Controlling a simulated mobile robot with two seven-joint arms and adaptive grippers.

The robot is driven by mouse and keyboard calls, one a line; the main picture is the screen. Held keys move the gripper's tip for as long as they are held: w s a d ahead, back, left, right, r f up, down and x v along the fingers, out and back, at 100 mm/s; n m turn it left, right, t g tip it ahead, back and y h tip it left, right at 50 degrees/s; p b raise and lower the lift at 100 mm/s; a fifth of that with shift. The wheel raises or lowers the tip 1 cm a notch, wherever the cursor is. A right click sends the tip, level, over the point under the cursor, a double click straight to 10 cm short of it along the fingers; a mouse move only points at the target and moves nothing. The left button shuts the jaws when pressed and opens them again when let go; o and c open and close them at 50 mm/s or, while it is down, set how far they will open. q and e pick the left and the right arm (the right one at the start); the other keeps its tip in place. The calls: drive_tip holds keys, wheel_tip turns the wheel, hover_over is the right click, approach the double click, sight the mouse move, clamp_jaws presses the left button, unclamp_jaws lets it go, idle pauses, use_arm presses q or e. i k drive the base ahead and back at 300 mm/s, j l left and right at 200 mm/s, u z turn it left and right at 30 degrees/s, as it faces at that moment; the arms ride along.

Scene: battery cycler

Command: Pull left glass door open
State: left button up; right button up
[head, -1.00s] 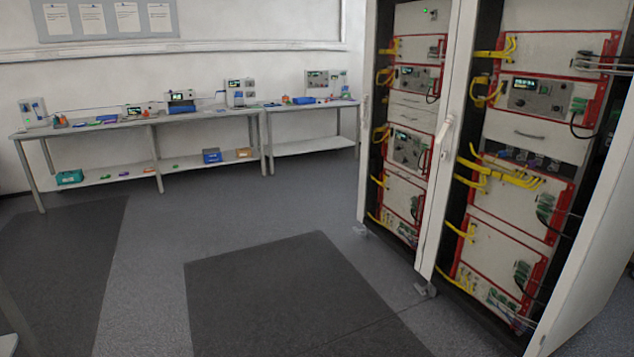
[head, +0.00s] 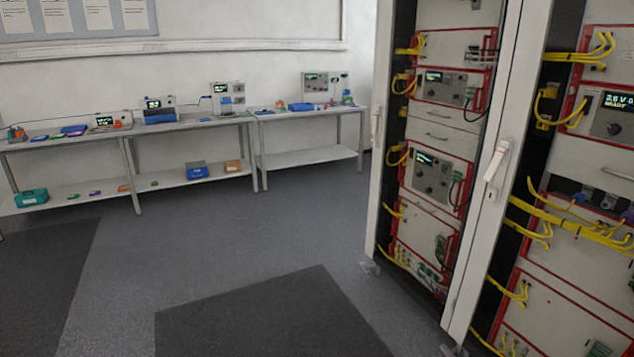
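The left cabinet bay has a tall white door frame, with a left upright (head: 385,150) and a wider right upright (head: 478,250). Instruments with red trim and yellow cables show clearly between them. The glass itself cannot be made out, but the frame looks shut in line with the cabinet front. A white lever handle (head: 497,160) sits on the wide upright between the two bays. A small pale handle (head: 376,118) shows on the left upright. Neither of my grippers is in view.
The right bay (head: 570,290) stands close at the right edge, with instruments and yellow cables. Benches (head: 195,127) with devices and boxes line the back wall. The grey floor (head: 240,240) before the cabinet is clear, with dark mats (head: 270,318) on it.

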sight(509, 50)
drive_tip(key=i, duration=1.65)
drive_tip(key=i+z, duration=0.2)
drive_tip(key=i, duration=0.3)
drive_tip(key=i+j+z, duration=0.2)
drive_tip(key=i, duration=0.25)
drive_tip(key=i+j+z, duration=0.2)
drive_tip(key=i, duration=0.25)
